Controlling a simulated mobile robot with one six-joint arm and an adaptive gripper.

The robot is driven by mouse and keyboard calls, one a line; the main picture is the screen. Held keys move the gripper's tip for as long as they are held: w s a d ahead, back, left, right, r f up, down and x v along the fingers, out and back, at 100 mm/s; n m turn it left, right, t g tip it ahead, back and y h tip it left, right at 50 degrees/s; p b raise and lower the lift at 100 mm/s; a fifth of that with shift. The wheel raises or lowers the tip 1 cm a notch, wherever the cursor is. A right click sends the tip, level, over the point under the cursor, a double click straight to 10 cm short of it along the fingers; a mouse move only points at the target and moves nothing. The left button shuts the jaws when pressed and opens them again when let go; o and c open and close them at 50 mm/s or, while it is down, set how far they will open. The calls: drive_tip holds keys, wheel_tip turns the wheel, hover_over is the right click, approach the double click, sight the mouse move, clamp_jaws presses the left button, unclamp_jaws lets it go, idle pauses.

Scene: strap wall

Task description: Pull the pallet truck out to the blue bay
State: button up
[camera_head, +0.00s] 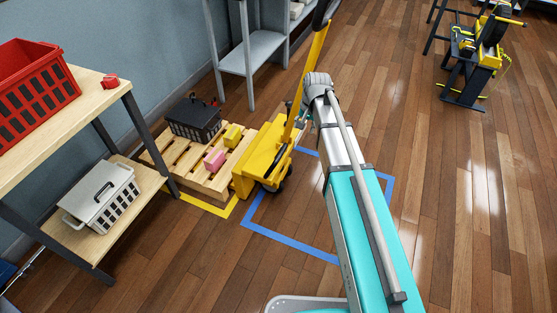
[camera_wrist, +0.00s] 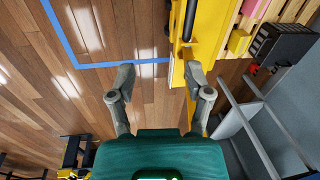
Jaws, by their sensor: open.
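The yellow pallet truck (camera_head: 258,160) stands at the right end of a wooden pallet (camera_head: 205,185), beside the yellow floor line. Its yellow handle (camera_head: 311,72) leans up and to the right. The blue bay (camera_head: 290,243) is a blue outline on the floor just right of the truck, partly hidden by my arm; its lines also show in the wrist view (camera_wrist: 95,66). My gripper (camera_wrist: 157,72) is open, its fingers spread. In the wrist view the truck (camera_wrist: 215,35) lies beyond the right finger, and the handle passes behind that finger. I see nothing between the fingertips.
The pallet carries a black crate (camera_head: 194,119), a pink block (camera_head: 214,159) and a yellow block (camera_head: 233,135). A wooden-topped shelf (camera_head: 105,95) with a red crate (camera_head: 35,90) stands left. A grey rack (camera_head: 250,50) stands behind. The floor at right is clear up to a black-and-yellow stand (camera_head: 475,65).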

drive_tip(key=b, duration=0.5)
hover_over(281, 152)
drive_tip(key=s+d, duration=0.1)
drive_tip(key=d, duration=0.3)
wheel_tip(281, 152, down, 6)
drive_tip(key=shift+w+a+f+m+y, duration=0.15)
drive_tip(key=shift+a+f+m, duration=0.05)
drive_tip(key=shift+a, duration=0.15)
drive_tip(key=shift+w+a+f+m+y, duration=0.1)
drive_tip(key=shift+a+f+m+y, duration=0.1)
drive_tip(key=shift+a, duration=0.15)
drive_tip(key=f+b, duration=0.4)
drive_tip(key=a+f+b, duration=0.1)
drive_tip(key=f+b, duration=0.4)
drive_tip(key=a+f+b, duration=0.1)
drive_tip(key=f+b, duration=0.3)
drive_tip(key=shift+w+a+f+b, duration=0.2)
drive_tip(key=shift+w+b, duration=0.2)
clamp_jaws()
drive_tip(key=shift+w+a, duration=0.1)
drive_tip(key=shift+a, duration=0.25)
drive_tip(key=shift+d, duration=0.15)
